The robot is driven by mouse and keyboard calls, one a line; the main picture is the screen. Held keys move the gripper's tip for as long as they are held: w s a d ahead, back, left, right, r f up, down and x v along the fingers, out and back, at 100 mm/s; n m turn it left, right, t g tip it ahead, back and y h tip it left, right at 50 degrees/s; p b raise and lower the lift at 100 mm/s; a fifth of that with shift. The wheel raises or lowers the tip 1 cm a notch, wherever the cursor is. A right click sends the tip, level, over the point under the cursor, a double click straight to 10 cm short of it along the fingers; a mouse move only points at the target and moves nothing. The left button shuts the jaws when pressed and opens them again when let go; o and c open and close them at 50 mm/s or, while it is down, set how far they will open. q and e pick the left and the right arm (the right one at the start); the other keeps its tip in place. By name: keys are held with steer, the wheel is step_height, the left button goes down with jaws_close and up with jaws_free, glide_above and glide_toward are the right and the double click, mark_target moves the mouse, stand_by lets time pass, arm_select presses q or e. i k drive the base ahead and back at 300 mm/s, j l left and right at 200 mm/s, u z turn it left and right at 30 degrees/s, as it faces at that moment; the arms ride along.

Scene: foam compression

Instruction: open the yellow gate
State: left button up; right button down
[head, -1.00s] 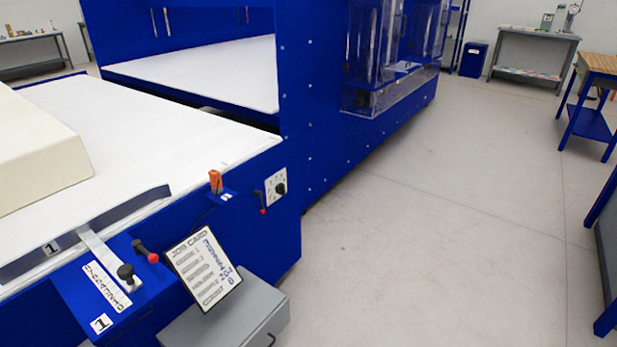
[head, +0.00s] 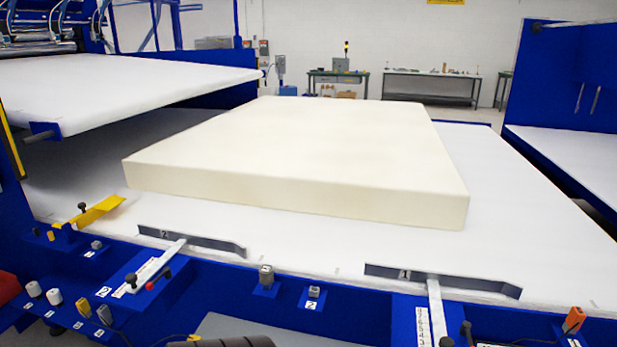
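A yellow flap (head: 103,211), which looks like the yellow gate, is at the left of the head view. It stands at the front left edge of the white table (head: 560,262), angled back over its surface. A black knob (head: 82,207) is at its left end. A thick cream foam block (head: 300,165) lies flat on the table to the right of the flap, with a gap between them.
Two grey numbered guides stand along the front edge, guide 2 (head: 205,243) and guide 1 (head: 440,279). Blue brackets and knobs line the front. A raised white deck (head: 130,85) is at the back left. A dark ribbed object (head: 232,341) shows at the bottom edge.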

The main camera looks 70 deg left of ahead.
mark_target(90, 215)
steer(key=u, duration=3.4)
steer(key=i+j+z, duration=0.1)
steer(key=i+j, duration=0.35)
steer(key=k+j, duration=0.05)
steer(key=j, duration=0.05)
